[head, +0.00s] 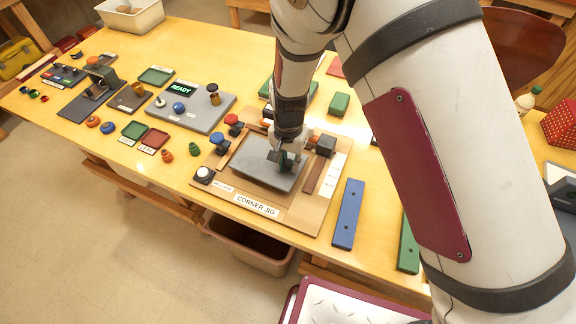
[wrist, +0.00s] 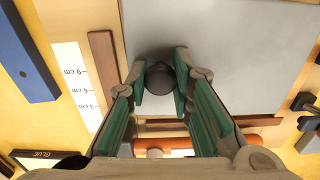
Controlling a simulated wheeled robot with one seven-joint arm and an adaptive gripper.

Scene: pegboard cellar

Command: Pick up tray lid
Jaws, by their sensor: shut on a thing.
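The tray lid (head: 254,166) is a flat grey plate with a dark round knob, at the corner jig (head: 225,190) on the table. In the wrist view the lid (wrist: 235,50) fills the upper right, with its knob (wrist: 160,78) near its lower edge. My gripper (head: 284,162) is over the lid, with its fingers around the knob. In the wrist view the green-padded fingertips of my gripper (wrist: 161,72) are on both sides of the knob, shut on it. I cannot tell whether the lid rests in the jig or is slightly raised.
A blue bar (head: 348,214) and a green bar (head: 408,246) lie right of the jig. A grey panel with a READY display (head: 190,105) and small coloured trays stand to the left. Blue and red knobs (head: 217,140) stand along the jig's left side.

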